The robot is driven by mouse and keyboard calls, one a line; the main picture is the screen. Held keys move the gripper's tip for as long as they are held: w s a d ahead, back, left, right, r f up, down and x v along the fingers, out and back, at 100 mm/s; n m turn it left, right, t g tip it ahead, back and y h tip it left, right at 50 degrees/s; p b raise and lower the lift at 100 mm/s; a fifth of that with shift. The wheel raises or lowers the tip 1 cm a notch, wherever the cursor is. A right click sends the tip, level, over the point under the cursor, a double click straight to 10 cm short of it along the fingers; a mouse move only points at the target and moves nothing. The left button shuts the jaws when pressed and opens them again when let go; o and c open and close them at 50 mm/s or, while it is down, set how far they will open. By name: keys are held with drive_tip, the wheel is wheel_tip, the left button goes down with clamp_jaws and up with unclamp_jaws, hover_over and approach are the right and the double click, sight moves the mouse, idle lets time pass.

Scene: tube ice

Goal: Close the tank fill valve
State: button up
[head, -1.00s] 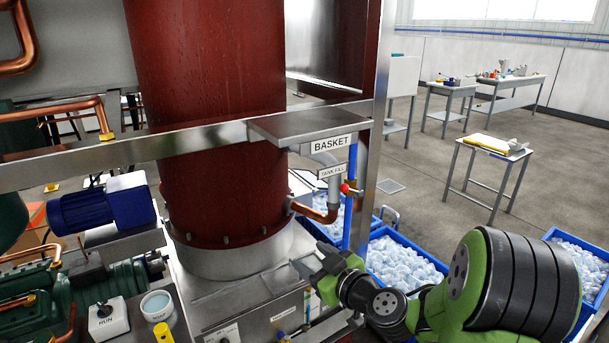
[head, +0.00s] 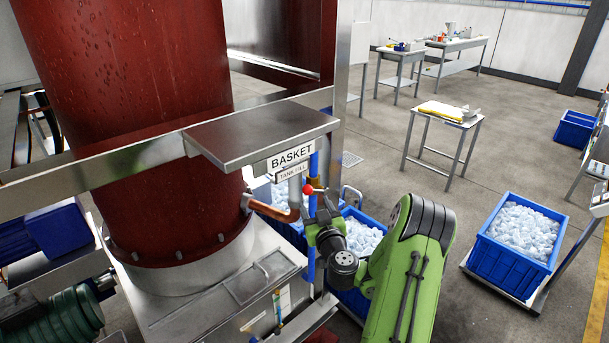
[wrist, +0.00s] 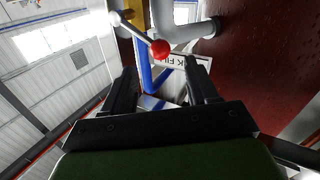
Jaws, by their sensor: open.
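The tank fill valve shows in the head view as a small red knob (head: 308,189) beside the copper and grey pipe, just under the TANK FILL label (head: 292,172). In the wrist view the red ball knob (wrist: 160,47) sits on the end of a slanting metal lever (wrist: 134,28), with a grey pipe (wrist: 190,33) behind. My gripper (wrist: 160,85) is open and empty, its two dark fingers pointing toward the knob, which lies just beyond and between the fingertips. In the head view my gripper (head: 318,208) is close below the knob; its fingers are hard to make out there.
The dark red tank (head: 150,130) stands left of the valve. A steel shelf (head: 255,135) with a BASKET sign overhangs it, and a blue upright pipe (head: 312,245) runs beside it. Blue crates of ice stand behind my arm and at right (head: 515,265).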

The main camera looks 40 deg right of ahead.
sight(306, 186)
drive_tip(key=p+x, duration=0.3)
drive_tip(key=x, duration=0.2)
drive_tip(key=p+x, duration=0.4)
drive_tip(key=shift+w+d+r, duration=0.2)
drive_tip(key=shift+w, duration=0.15)
drive_tip(key=shift+w+d+f, duration=0.1)
drive_tip(key=shift+w+f, duration=0.05)
drive_tip(key=shift+w, duration=0.05)
clamp_jaws()
